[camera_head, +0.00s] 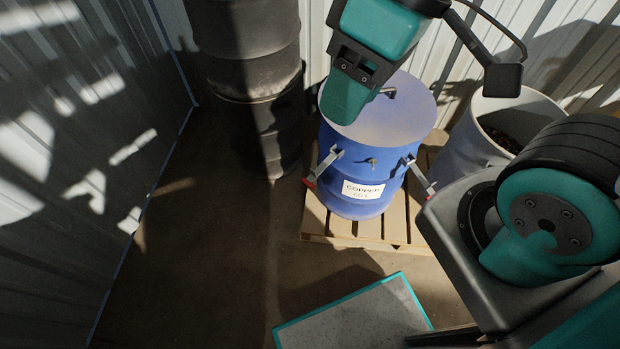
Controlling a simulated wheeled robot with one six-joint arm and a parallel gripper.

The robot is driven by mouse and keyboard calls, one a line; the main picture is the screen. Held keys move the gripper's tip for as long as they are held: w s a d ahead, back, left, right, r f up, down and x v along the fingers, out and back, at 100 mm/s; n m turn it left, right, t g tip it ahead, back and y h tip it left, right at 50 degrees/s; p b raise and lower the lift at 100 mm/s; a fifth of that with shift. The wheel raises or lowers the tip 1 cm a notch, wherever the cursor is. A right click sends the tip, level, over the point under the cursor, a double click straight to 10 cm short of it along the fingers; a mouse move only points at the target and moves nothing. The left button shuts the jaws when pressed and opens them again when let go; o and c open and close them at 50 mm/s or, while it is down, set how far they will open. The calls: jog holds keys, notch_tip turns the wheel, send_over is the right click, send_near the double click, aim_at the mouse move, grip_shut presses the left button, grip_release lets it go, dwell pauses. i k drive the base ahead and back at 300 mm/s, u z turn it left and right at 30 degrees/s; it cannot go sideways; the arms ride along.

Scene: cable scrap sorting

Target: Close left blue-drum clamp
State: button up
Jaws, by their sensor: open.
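The blue drum (352,203) stands upright on a wooden pallet, with a label (363,189) reading COPPER. A pale blue lid (405,110) lies on its top, with a small dark handle (388,92). The left clamp (326,164) is a grey lever on the drum's left side, angled out and down, with a red tip. The right clamp (417,173) also sticks outward. My gripper (345,100) hangs over the lid's left rear part, above the left clamp and apart from it. The gripper is open and empty; its fingertips are partly hidden.
Dark stacked drums (262,110) stand behind left. An open blue-grey drum (490,128) with dark contents stands at right. The pallet (340,228) lies under the blue drum, and a teal-edged grey panel (360,318) is in front. The floor at left is clear up to the metal wall.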

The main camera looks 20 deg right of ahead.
aim_at(315, 173)
jog(key=k, duration=1)
jog(key=z, duration=0.7)
jog(key=i, duration=0.5)
jog(key=z, duration=0.05)
